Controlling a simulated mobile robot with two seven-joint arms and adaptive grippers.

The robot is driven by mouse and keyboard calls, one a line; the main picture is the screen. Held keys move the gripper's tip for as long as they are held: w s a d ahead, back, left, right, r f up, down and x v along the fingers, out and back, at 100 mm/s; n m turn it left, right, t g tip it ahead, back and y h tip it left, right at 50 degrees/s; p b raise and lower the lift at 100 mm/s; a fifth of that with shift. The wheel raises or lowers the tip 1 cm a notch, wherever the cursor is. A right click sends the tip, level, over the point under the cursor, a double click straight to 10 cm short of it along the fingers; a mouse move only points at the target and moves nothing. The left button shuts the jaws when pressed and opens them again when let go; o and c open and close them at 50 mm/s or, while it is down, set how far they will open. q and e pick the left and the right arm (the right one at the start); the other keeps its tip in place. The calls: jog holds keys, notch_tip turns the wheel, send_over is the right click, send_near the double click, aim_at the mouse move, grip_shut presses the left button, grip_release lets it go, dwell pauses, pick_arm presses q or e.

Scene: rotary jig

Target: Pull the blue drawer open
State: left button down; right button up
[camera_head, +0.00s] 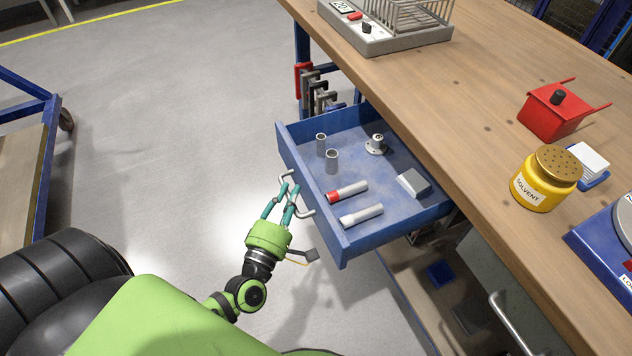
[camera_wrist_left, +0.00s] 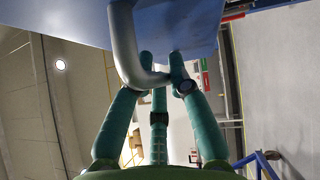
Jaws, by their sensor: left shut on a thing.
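The blue drawer (camera_head: 313,189) stands pulled out from under the wooden workbench, with its inside in view. Inside lie two grey cylinders, a flanged metal part, a red-ended tube, a white tube and a grey block. A grey bar handle (camera_head: 307,212) runs along its front; it also shows in the left wrist view (camera_wrist_left: 127,45). My left gripper (camera_head: 289,190) is at the drawer front, its teal fingers shut on the handle. In the left wrist view the fingers (camera_wrist_left: 163,72) close around the bar under the drawer's blue front (camera_wrist_left: 190,22). My right gripper is not in view.
The workbench top (camera_head: 440,110) holds a yellow solvent tin (camera_head: 545,180), a red box (camera_head: 553,110) and a wire rack (camera_head: 400,20). Clamps (camera_head: 313,88) hang by the bench leg. A blue-framed cart (camera_head: 35,150) stands at left. The floor before the drawer is clear.

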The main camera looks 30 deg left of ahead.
pick_arm(q)
jog(key=s+a, duration=0.2)
jog(key=s, duration=0.1)
jog(key=shift+s+a, duration=0.25)
jog(key=shift+a, duration=0.1)
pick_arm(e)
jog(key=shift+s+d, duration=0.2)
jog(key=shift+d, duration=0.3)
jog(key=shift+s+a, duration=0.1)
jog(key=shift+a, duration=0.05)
pick_arm(q)
jog(key=c, duration=1.5)
grip_release()
jog(key=shift+o, duration=0.4)
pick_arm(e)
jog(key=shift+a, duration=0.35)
pick_arm(q)
jog(key=s+d+f, duration=0.1)
jog(key=s, duration=1)
jog(key=shift+s+d+f, duration=0.3)
jog(key=shift+s+f, duration=0.05)
jog(key=shift+s, duration=0.05)
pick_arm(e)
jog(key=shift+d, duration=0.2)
